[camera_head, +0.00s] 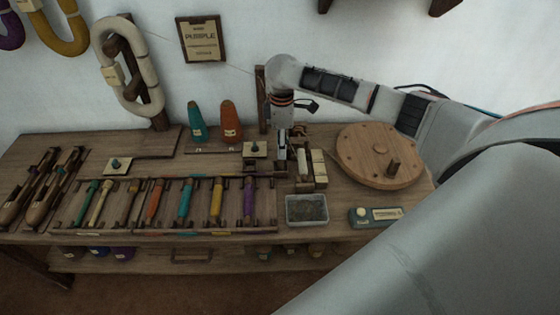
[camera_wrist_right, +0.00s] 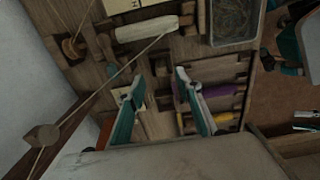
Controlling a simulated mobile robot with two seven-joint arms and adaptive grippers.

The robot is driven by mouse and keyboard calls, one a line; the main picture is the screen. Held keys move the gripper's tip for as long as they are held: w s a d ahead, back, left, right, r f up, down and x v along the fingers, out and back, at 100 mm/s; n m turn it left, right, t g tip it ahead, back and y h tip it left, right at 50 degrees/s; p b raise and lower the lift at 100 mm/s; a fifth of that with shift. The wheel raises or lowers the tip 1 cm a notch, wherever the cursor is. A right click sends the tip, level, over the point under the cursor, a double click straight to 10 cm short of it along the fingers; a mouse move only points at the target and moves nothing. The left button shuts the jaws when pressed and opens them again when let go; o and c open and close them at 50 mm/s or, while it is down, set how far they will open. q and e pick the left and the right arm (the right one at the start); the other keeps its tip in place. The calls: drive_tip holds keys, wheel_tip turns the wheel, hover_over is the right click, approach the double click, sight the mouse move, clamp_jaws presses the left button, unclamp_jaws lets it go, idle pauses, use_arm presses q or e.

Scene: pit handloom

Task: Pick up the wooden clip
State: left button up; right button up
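My right gripper (camera_head: 282,150) hangs pointing down over the bench, to the left of the cream blocks. In the right wrist view its two teal-lined fingers (camera_wrist_right: 159,76) stand wide apart, with only bench surface and small parts visible between and beyond them. I cannot surely tell which piece is the wooden clip. Small brown wooden pieces (camera_head: 300,130) lie just behind the gripper, partly covered by it. In the right wrist view a small wooden piece (camera_wrist_right: 42,137) sits on a taut cord at the left. My left gripper is not in view.
A rack (camera_head: 103,222) of coloured shuttles or bobbins fills the bench's middle. A grey tray (camera_head: 307,221) and a labelled box (camera_head: 358,218) stand at the front right. A round wooden disc (camera_head: 360,150) lies at the right. Teal (camera_head: 196,122) and orange (camera_head: 230,122) cones stand at the back.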

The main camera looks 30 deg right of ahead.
sight(280, 164)
drive_tip(key=f+b, duration=0.1)
drive_tip(key=f, duration=0.2)
drive_tip(key=f+b, duration=0.1)
drive_tip(key=f, duration=0.2)
drive_tip(key=shift+s+a+f, duration=0.1)
drive_tip(key=shift+a+f, duration=0.1)
drive_tip(key=shift+f, duration=0.25)
drive_tip(key=shift+r, duration=0.15)
drive_tip(key=c, duration=0.9)
